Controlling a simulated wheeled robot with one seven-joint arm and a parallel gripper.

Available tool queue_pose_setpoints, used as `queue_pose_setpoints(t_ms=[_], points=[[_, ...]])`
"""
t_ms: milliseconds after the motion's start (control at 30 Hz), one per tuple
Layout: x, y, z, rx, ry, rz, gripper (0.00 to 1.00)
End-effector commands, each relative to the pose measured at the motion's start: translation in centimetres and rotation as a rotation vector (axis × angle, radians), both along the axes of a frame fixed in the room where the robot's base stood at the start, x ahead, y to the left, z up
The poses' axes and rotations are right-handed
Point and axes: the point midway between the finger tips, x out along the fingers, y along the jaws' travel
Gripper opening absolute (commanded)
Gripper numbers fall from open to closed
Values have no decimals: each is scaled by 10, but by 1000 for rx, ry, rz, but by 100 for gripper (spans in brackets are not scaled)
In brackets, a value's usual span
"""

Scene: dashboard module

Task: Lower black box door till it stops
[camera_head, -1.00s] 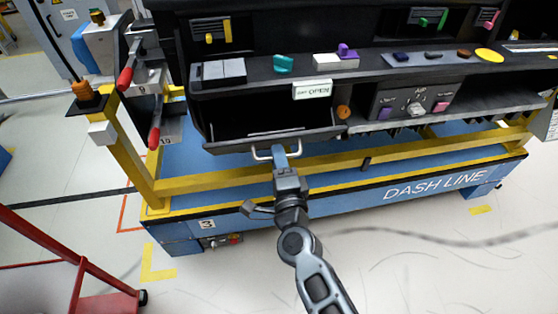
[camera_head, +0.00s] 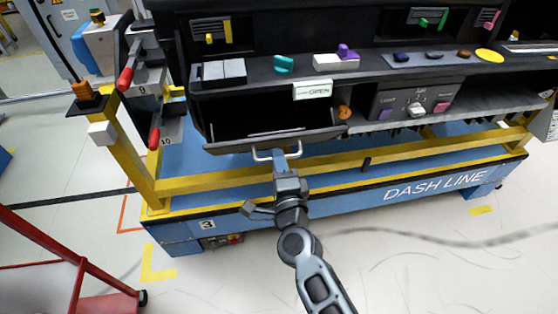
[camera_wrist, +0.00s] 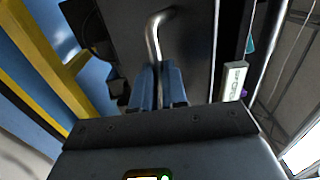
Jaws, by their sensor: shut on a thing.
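The black box door (camera_head: 235,146) is swung down and open at the lower left of the black dashboard, and the dark box interior shows above it. A silver bar handle (camera_head: 262,155) is fixed to its front. My gripper (camera_head: 281,159) is shut on this handle. In the wrist view, the blue fingers of my gripper (camera_wrist: 159,86) close around the handle (camera_wrist: 153,38), with the dark door face (camera_wrist: 188,50) just beyond. The exact grip contact is partly hidden by the fingers.
A white sign reading OPEN (camera_head: 312,90) hangs above the door's right end. A yellow frame rail (camera_head: 225,179) and the blue base marked DASH LINE (camera_head: 350,200) lie below the door. Red-handled levers (camera_head: 125,78) stand to the left. A red cart (camera_head: 70,270) is at lower left.

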Motion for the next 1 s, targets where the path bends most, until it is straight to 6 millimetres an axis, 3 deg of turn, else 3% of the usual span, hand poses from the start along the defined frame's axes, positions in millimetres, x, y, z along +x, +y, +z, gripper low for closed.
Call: queue_pose_setpoints(t_ms=[233, 467, 500, 767, 1000], points=[[-6, -2, -15, 0, -3, 0, 0], [-8, -2, -16, -1, 2, 1, 0], [-8, -2, -17, -1, 3, 1, 13], [-8, -2, -16, 0, 1, 1, 38], [-8, -2, -15, 0, 0, 0, 38]])
